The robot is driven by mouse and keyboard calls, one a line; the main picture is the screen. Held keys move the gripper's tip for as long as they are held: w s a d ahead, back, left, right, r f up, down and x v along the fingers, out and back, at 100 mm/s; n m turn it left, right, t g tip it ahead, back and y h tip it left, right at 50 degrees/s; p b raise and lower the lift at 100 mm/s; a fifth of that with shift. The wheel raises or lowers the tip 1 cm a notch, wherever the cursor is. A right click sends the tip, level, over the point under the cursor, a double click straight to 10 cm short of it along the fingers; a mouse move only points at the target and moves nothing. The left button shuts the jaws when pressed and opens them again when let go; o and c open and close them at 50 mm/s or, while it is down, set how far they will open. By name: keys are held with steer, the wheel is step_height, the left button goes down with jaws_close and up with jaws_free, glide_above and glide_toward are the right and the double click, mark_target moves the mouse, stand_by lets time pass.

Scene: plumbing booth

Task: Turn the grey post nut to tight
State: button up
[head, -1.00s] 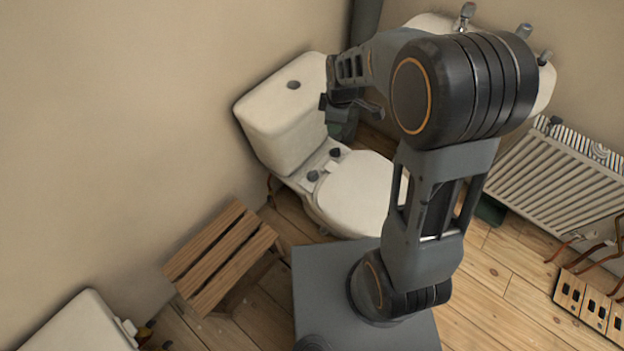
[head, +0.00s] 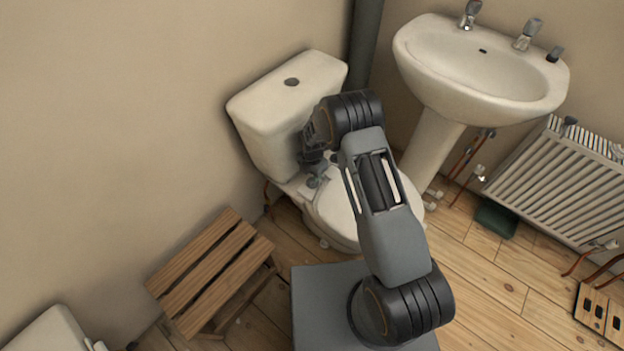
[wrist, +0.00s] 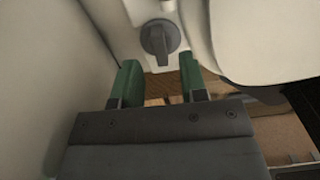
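The grey post nut (wrist: 160,40) shows in the wrist view as a round grey knob with a raised bar across it. It sits on the white pan ledge behind the toilet seat. My gripper (wrist: 159,78) is open, with its two green fingers apart and nothing between them. The nut lies just beyond the fingertips, roughly centred on the gap. In the head view my gripper (head: 314,168) is low between the cistern and the seat, and it and my arm partly cover the nuts there.
The toilet cistern (head: 280,105) rises close to my gripper on one side and the toilet seat (head: 335,215) lies on the other. A wooden slatted stool (head: 210,270) stands at left. A basin (head: 480,75) and a radiator (head: 560,185) are at right.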

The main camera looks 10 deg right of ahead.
steer(key=shift+f, duration=1.6)
steer(key=shift+c, duration=0.2)
jaws_close()
